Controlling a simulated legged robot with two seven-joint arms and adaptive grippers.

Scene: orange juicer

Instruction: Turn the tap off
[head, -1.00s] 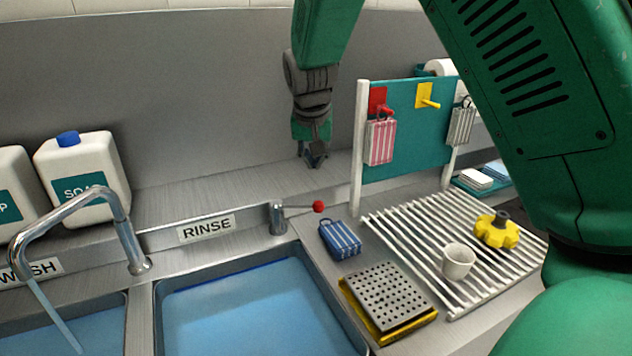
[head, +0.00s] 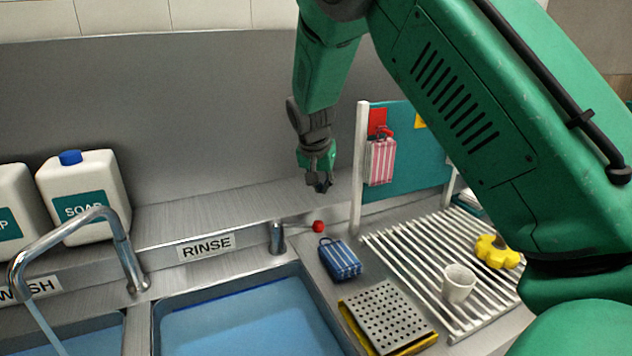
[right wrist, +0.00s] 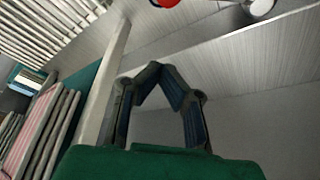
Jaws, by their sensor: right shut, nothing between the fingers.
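The tap's chrome spout (head: 118,235) arches over the left basin, and a stream of water (head: 46,325) runs from it. A short chrome post (head: 277,238) with a lever ending in a red knob (head: 318,226) stands behind the rinse basin's right corner. My right gripper (head: 321,187) is shut and empty, above and slightly right of the red knob, apart from it. In the right wrist view the closed fingers (right wrist: 153,72) point toward the red knob (right wrist: 165,2), cut by the top edge. My left gripper is not in view.
White soap bottles (head: 86,197) stand left on the ledge. A pegboard (head: 404,160) with a pink striped cloth (head: 381,162) is right of my gripper.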

